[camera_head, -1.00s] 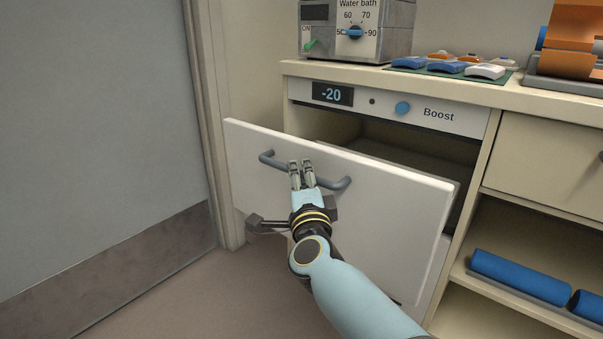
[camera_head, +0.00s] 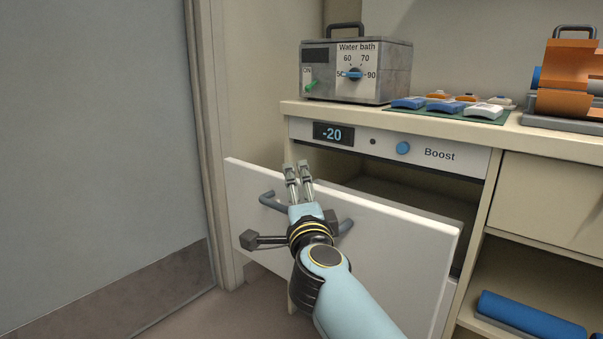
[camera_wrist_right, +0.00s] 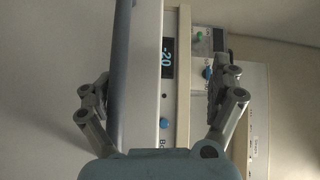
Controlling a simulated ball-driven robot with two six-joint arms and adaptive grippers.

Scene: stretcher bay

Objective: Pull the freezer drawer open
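The freezer drawer (camera_head: 390,255) stands pulled out below the -20 panel, with a dark gap behind its white front. Its grey bar handle (camera_head: 270,200) shows at both ends; my right gripper (camera_head: 297,166) covers the middle. The fingers point up and away, with their tips above the handle's line, near the drawer's top edge. In the right wrist view the fingers (camera_wrist_right: 160,95) are wide apart with nothing gripped. A blue-grey bar, probably the handle (camera_wrist_right: 122,75), runs between them there; I cannot tell whether they touch it. My left gripper is not in view.
The control panel (camera_head: 470,157) has a blue Boost button. A water bath (camera_head: 330,80) and coloured packs on a green mat (camera_head: 450,110) stand on the counter above. A grey door (camera_head: 100,130) is at the left. Blue rolls (camera_head: 530,318) lie on the lower right shelf.

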